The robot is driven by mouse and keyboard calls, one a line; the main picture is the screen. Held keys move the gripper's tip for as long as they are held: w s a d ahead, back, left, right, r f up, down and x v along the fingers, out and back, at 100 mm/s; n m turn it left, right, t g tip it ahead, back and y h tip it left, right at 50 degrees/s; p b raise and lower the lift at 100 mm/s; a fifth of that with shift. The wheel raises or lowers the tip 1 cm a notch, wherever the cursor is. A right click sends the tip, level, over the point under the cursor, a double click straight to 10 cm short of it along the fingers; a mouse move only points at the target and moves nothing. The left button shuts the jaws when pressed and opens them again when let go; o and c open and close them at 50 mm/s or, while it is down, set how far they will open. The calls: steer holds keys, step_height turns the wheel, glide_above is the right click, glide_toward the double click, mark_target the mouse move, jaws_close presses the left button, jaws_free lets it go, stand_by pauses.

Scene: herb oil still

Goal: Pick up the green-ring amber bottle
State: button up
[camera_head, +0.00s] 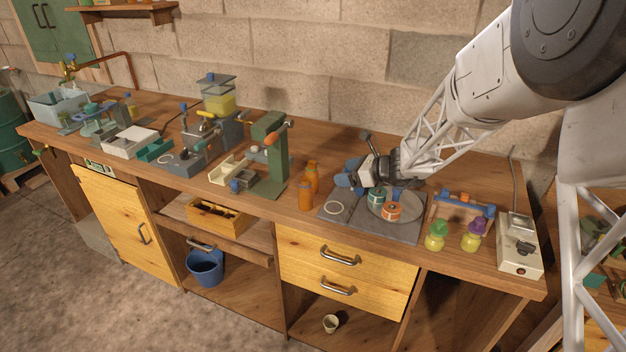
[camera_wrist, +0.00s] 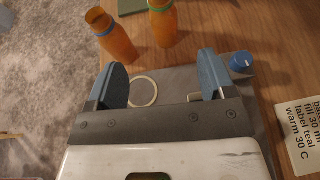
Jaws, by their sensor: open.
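The green-ring amber bottle (camera_wrist: 164,24) stands upright in the wrist view, ahead of my gripper, with a greenish band near its top. In the head view it appears to be the rear amber bottle (camera_head: 312,179). A second amber bottle with a blue ring (camera_wrist: 113,38) stands to its left in the wrist view; it appears to be the front one (camera_head: 305,197) in the head view. My gripper (camera_wrist: 165,68) is open with its blue fingers apart and nothing between them. It is above the grey mat (camera_head: 404,232), to the right of the bottles in the head view (camera_head: 347,180).
A pale ring (camera_wrist: 143,91) lies on the mat. A blue cap (camera_wrist: 240,62) and a printed card (camera_wrist: 300,132) are on the right in the wrist view. A green press (camera_head: 271,155) stands left of the bottles. Yellow flasks (camera_head: 436,240) stand at the right.

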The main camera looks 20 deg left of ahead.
mark_target(312, 174)
steer(key=shift+w+a+f, duration=0.25)
steer(key=shift+a+f, duration=0.15)
steer(key=shift+a, duration=0.1)
steer(key=shift+x, duration=3.25)
steer(key=shift+x, duration=2.6)
steer(key=shift+a+r, duration=0.1)
steer(key=shift+r, duration=0.05)
